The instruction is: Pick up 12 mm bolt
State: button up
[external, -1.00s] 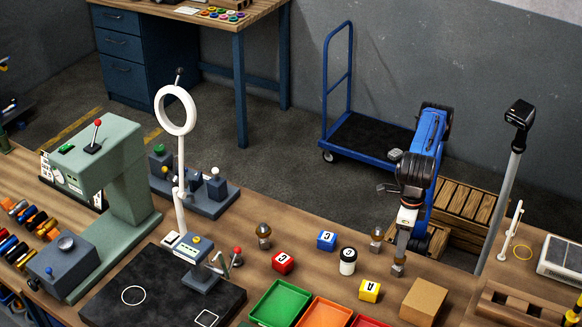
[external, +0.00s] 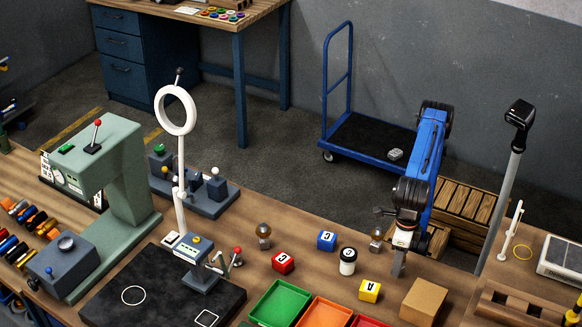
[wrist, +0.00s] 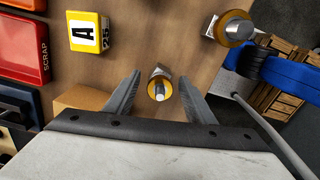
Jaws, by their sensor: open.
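A small upright bolt (wrist: 159,86) with a silver shank and a gold-coloured ring stands on the bench between my fingers in the wrist view. No size marking is readable on it. My gripper (wrist: 158,95) is open, one finger on each side of the bolt, with a gap to each. In the external view my gripper (external: 398,264) points down at the bench and hides this bolt. A larger, similar piece (wrist: 233,27) stands to the upper right in the wrist view; it also shows in the external view (external: 376,238).
A cardboard box (external: 424,301) stands close to my gripper. A yellow cube marked A (external: 370,290), a white-and-black round container (external: 348,261), a red cube (external: 283,262) and a blue cube (external: 326,240) are left of it. Green (external: 279,302) and orange (external: 325,313) trays lie in front.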

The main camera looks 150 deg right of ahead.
grip_shut()
jog(key=shift+r, duration=0.1)
